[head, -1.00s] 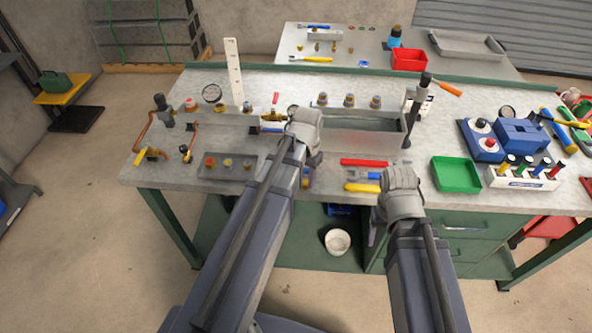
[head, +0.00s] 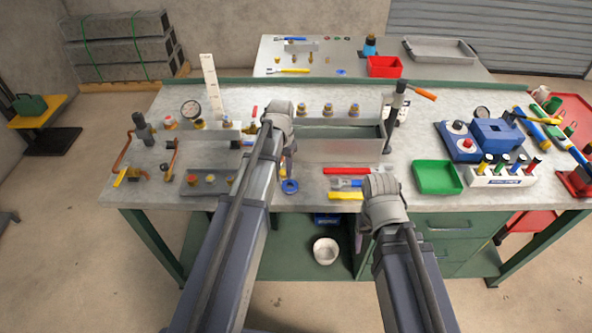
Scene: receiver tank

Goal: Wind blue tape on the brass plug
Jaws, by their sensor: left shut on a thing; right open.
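My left gripper (head: 288,164) reaches over the bench just in front of the steel tank (head: 335,150). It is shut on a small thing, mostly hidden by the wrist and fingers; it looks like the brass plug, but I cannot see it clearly. The roll of blue tape (head: 290,187) is a blue ring near the bench's front edge, just below the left fingertips in the head view. It seems to lie on the bench, apart from the gripper. My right gripper (head: 370,215) is open at the bench's front edge; its fingers are largely hidden behind its wrist.
A red-handled tool (head: 350,171) and a yellow-handled one (head: 346,196) lie between the grippers. A green tray (head: 438,177) is to the right. A grey tray (head: 205,188) of fittings is to the left. Several brass-topped fittings (head: 327,109) stand behind the tank.

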